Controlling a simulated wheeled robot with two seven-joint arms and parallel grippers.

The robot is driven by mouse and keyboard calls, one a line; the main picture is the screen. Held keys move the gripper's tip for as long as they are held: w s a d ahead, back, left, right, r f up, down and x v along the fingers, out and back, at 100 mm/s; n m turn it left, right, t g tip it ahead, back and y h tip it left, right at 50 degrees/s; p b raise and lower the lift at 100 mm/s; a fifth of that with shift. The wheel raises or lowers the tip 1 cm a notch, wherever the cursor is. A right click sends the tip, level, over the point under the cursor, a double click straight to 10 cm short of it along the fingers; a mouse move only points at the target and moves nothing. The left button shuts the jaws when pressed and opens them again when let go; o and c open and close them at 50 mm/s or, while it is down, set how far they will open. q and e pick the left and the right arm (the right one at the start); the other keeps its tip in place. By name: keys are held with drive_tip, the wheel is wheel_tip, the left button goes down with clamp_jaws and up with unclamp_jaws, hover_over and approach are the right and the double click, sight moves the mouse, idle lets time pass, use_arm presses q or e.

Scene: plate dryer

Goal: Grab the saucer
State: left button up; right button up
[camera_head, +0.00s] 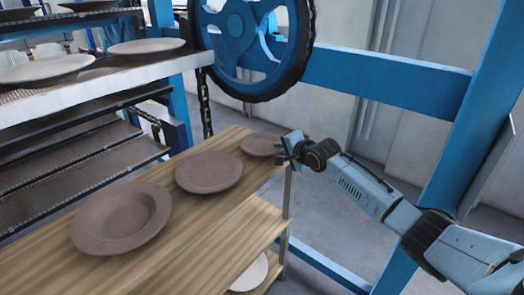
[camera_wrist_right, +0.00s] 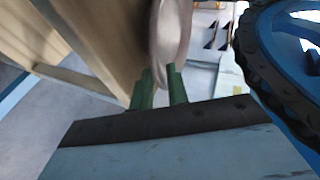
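The saucer (camera_head: 260,144) is the small brown dish lying flat at the far right end of the wooden tabletop. In the right wrist view the saucer (camera_wrist_right: 170,30) shows nearly edge-on, just beyond the fingertips. My right gripper (camera_head: 286,151) is at the saucer's right rim. Its two green fingers (camera_wrist_right: 160,80) stand apart with a gap between them, one on each side of the rim. Whether they touch the rim I cannot tell. My left gripper is not in view.
On the wooden table (camera_head: 226,245), a brown plate (camera_head: 209,172) and a larger deep brown plate (camera_head: 122,217) lie nearer. A pale dish (camera_head: 250,273) sits on the lower shelf. A blue wheel (camera_head: 237,38) and blue frame stand behind. The dryer rack (camera_head: 75,95) is at left.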

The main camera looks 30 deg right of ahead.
drive_tip(key=shift+w+f, duration=0.1)
drive_tip(key=shift+w, duration=0.1)
clamp_jaws()
idle(0.3)
